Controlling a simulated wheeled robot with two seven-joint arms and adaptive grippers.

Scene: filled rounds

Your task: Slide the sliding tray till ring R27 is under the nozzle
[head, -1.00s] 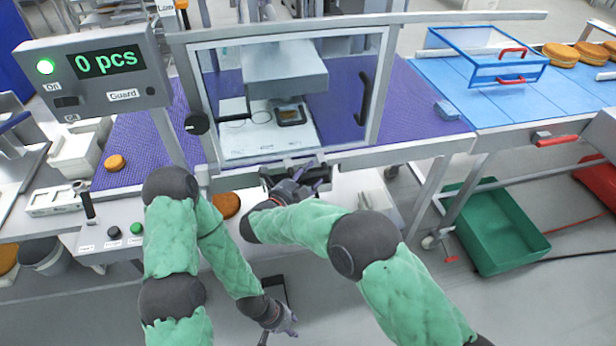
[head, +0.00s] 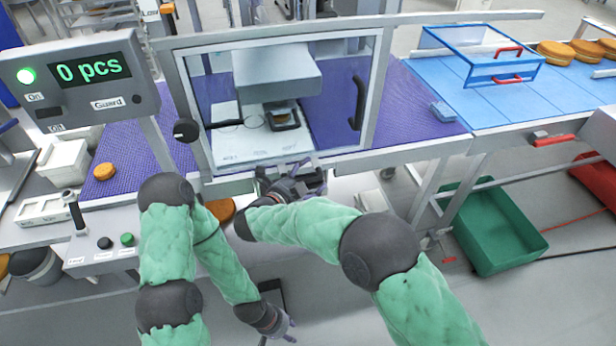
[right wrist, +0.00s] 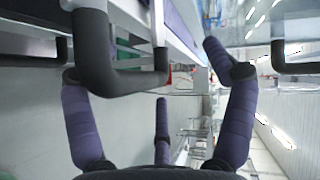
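Inside the clear-fronted machine lies a pale plate (head: 240,146), apparently the sliding tray. A dark square holder with something brownish in it (head: 283,117) sits on it, in front of the grey block (head: 275,72) overhead. I cannot read a ring label, so I cannot tell whether this is R27; the nozzle tip is hidden. My right gripper (head: 308,176) is at the machine's lower front edge. In the right wrist view its fingers (right wrist: 162,100) are spread, with a black bar handle (right wrist: 125,82) close by the left finger. My left gripper (head: 285,327) hangs low, empty, fingers apart.
The guard door has a black handle (head: 358,103). A control box (head: 100,243) with a lever and buttons and a "0 pcs" display (head: 93,71) stand left.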

